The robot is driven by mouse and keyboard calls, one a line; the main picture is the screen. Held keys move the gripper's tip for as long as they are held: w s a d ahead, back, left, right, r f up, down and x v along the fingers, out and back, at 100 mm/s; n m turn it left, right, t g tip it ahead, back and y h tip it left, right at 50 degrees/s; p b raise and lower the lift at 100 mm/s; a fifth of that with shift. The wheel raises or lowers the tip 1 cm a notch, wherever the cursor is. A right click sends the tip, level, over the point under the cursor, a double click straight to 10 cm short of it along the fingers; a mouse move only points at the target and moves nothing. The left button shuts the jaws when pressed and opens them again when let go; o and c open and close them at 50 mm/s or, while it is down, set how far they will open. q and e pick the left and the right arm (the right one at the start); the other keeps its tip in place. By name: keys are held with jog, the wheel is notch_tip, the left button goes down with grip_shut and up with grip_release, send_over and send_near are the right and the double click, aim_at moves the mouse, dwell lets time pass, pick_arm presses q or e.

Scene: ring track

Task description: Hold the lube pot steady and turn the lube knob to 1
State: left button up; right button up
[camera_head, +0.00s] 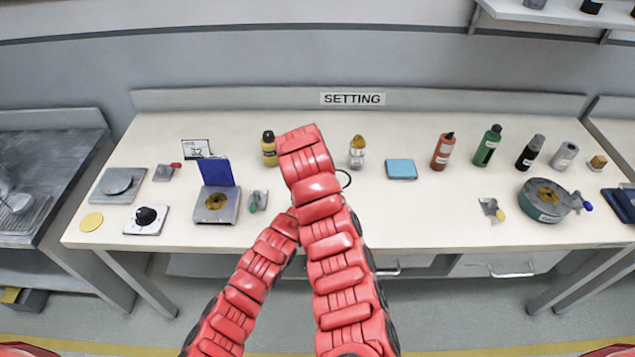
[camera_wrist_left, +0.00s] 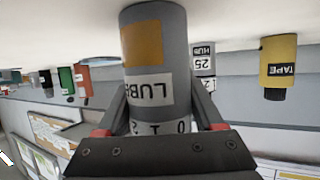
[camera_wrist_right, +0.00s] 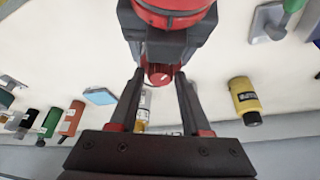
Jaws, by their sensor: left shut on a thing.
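The lube pot (camera_wrist_left: 155,58) is a grey cylinder with an orange patch and a LUBE label, seen upside down in the left wrist view. A pale band with 0, 1 and 2 runs round it. My left gripper (camera_wrist_left: 158,92) is shut on it, one finger on each side. In the right wrist view a red knob (camera_wrist_right: 159,79) with a white mark shows by the dark left gripper. My right gripper (camera_wrist_right: 159,69) is open, its fingers on either side of the knob with gaps showing. In the head view my red arms hide the pot and both grippers.
A yellow TAPE bottle (camera_head: 269,148) and a clear, amber-topped bottle (camera_head: 357,152) stand behind my arms. A blue-lidded box (camera_head: 217,206) is at left, a blue pad (camera_head: 401,169) at right. Several bottles and a round green device (camera_head: 543,200) stand farther right.

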grip_shut()
jog(key=shift+d+n, duration=0.1)
jog(key=shift+n, duration=0.2)
jog(key=n+y, duration=0.1)
jog(key=n, duration=0.1)
jog(key=shift+d+n, duration=0.1)
jog(key=shift+n, duration=0.2)
jog(key=shift+n+y, duration=1)
jog(key=shift+n, duration=1.2)
jog(key=shift+o, duration=2)
grip_release()
